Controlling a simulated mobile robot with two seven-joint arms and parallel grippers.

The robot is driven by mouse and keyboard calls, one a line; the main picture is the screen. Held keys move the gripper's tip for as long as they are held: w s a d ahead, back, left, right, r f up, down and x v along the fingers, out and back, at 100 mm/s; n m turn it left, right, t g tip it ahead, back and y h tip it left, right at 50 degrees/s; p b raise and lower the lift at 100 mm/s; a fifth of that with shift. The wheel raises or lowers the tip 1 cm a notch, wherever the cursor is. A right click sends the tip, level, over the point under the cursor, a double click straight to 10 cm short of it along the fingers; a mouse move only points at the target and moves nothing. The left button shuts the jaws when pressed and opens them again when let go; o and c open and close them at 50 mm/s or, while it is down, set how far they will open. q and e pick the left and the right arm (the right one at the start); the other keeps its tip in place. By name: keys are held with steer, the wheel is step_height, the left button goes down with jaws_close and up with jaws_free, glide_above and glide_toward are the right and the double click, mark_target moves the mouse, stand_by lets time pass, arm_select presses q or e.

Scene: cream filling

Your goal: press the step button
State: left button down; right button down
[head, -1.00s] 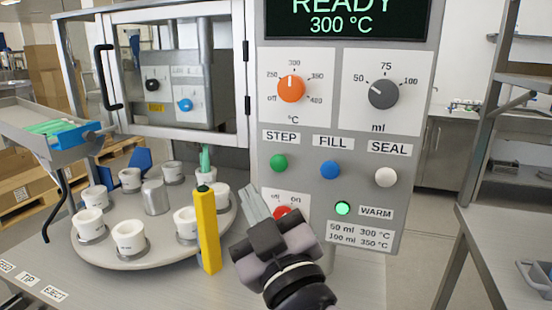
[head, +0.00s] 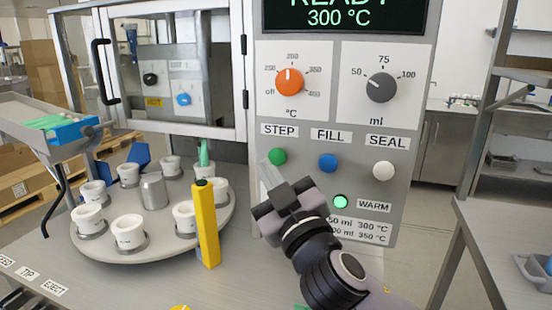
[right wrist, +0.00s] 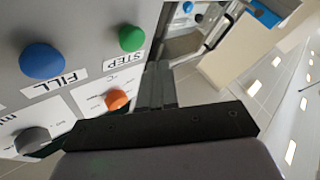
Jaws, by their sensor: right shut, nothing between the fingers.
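The green STEP button (head: 278,156) is on the grey machine panel, under the STEP label, left of the blue FILL button (head: 328,163). In the right wrist view the green STEP button (right wrist: 131,38) is left of the fingertips. My right gripper (head: 268,172) is shut and empty, its fingertips just below the STEP button in the head view. Whether the tips touch the panel cannot be told. In the right wrist view the shut fingers (right wrist: 157,75) point toward the panel's edge beside the button. My left gripper is not in view.
A white SEAL button (head: 383,171) and a lit green WARM lamp (head: 341,201) are on the same panel. The dials sit above. A round turntable (head: 160,254) with white cups and a yellow post (head: 206,225) stand to the left. The display reads 300 °C.

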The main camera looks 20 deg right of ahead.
steer(key=shift+w+d, duration=0.5)
steer(key=shift+w, duration=0.25)
stand_by(1.6)
steer(key=shift+w+d, duration=0.2)
steer(key=shift+w, duration=0.15)
steer(key=shift+w+d, duration=0.35)
steer(key=shift+w, duration=0.1)
stand_by(0.8)
steer(key=shift+s+a, duration=0.55)
steer(key=shift+s, duration=0.25)
steer(key=s+a, duration=0.1)
steer(key=s, duration=0.1)
steer(key=s+a, duration=0.2)
steer(key=shift+s, duration=0.1)
stand_by(0.4)
